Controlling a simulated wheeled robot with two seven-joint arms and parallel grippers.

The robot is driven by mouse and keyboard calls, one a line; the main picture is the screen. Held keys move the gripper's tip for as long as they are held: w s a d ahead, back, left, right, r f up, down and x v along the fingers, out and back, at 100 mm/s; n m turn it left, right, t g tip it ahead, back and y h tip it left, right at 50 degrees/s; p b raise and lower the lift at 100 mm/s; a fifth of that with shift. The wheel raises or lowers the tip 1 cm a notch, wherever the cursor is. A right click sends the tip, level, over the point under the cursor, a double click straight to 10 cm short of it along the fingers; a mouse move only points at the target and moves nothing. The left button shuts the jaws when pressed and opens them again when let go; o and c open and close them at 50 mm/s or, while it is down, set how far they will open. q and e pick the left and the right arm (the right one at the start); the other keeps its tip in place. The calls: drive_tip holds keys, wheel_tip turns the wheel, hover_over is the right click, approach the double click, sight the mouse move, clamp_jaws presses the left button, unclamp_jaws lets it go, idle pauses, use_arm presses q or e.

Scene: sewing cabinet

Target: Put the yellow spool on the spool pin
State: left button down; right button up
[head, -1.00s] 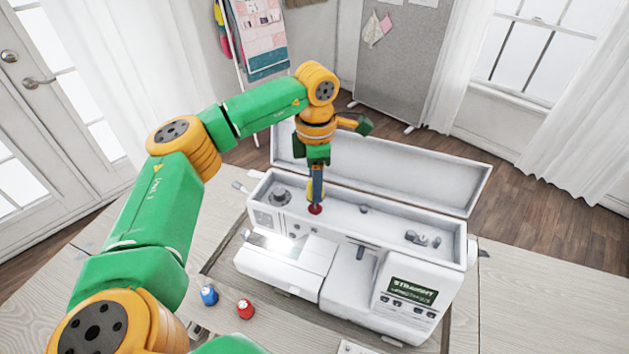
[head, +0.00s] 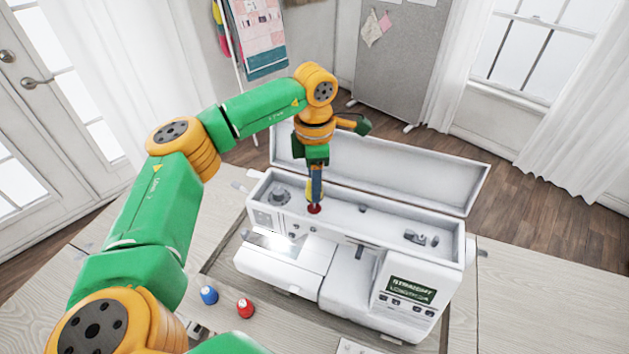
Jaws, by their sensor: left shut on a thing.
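My left gripper (head: 315,186) reaches in from the left and points down over the open top of the white sewing machine (head: 335,268). It is shut on the yellow spool (head: 308,190), which is mostly hidden behind the fingers. A red disc (head: 314,209) shows just under the fingertips; I cannot tell whether it belongs to the spool or to the machine. I cannot tell which part in the machine's top is the spool pin, or whether the spool touches it. My right gripper is not in view.
The machine's raised lid (head: 400,170) stands behind the gripper. The table right of the machine is clear.

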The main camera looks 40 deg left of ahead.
use_arm(q)
drive_tip(key=shift+f+b, duration=0.3)
drive_tip(key=shift+f, duration=0.3)
idle(0.3)
drive_tip(key=shift+f+b, duration=0.35)
drive_tip(key=shift+f, duration=0.2)
drive_tip(key=shift+c, duration=1.6)
unclamp_jaws()
drive_tip(key=shift+r, duration=0.25)
wheel_tip(320, 180, up, 7)
drive_tip(key=shift+f+b, duration=0.2)
drive_tip(key=shift+b, duration=0.45)
